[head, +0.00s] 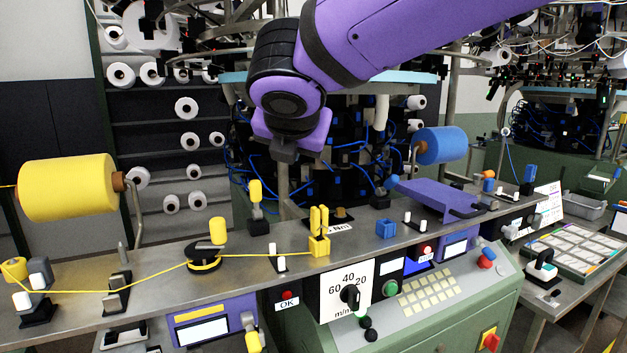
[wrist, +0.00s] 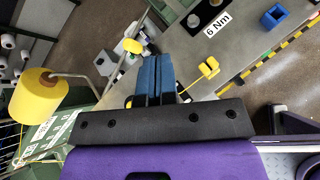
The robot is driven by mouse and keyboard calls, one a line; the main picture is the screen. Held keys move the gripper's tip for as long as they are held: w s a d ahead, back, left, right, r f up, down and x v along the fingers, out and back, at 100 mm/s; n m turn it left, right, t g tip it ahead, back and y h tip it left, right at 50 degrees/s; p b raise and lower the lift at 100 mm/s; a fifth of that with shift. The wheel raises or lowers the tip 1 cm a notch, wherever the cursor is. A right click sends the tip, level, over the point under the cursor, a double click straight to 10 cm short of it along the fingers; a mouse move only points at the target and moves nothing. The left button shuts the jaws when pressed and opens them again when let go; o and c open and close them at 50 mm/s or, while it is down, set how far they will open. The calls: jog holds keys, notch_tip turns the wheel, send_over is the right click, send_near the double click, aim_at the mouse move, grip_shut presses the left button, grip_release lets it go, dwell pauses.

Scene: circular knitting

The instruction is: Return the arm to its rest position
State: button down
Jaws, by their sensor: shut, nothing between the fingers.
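My purple and black arm reaches in from the upper right in the head view. My gripper (head: 285,158) hangs above the back of the metal bench, pointing down. It is clear of the bench and of the parts on it. In the wrist view, the two blue fingers of my gripper (wrist: 153,65) lie side by side with nothing between them. The gripper is shut and empty. The fingers hide part of the bench below.
The bench (head: 150,262) carries a yellow yarn spool (head: 68,188), a blue spool (head: 441,145), a yellow clip block (head: 319,238), a blue block (head: 386,229) and a purple plate (head: 435,196). Yellow yarn runs along the left. The knitting machine stands behind my arm.

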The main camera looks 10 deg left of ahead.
jog(key=s+d+f+m+g+h, duration=0.1)
jog(key=s+d+m+g+h, duration=0.1)
jog(key=d+m, duration=0.85)
jog(key=s+d+f+m+g+h, duration=0.1)
jog(key=s+d+m, duration=0.35)
jog(key=d, duration=1.15)
jog(key=s+d+f+m+g, duration=0.1)
jog(key=s+d+f+m, duration=0.2)
jog(key=s+d+m, duration=0.3)
jog(key=s+d+f+m+g+y, duration=0.1)
jog(key=s+d+f+m, duration=0.3)
jog(key=m, duration=0.9)
jog(key=s+d, duration=0.2)
jog(key=s, duration=0.1)
jog(key=shift+d+f, duration=0.15)
jog(key=shift+d, duration=0.05)
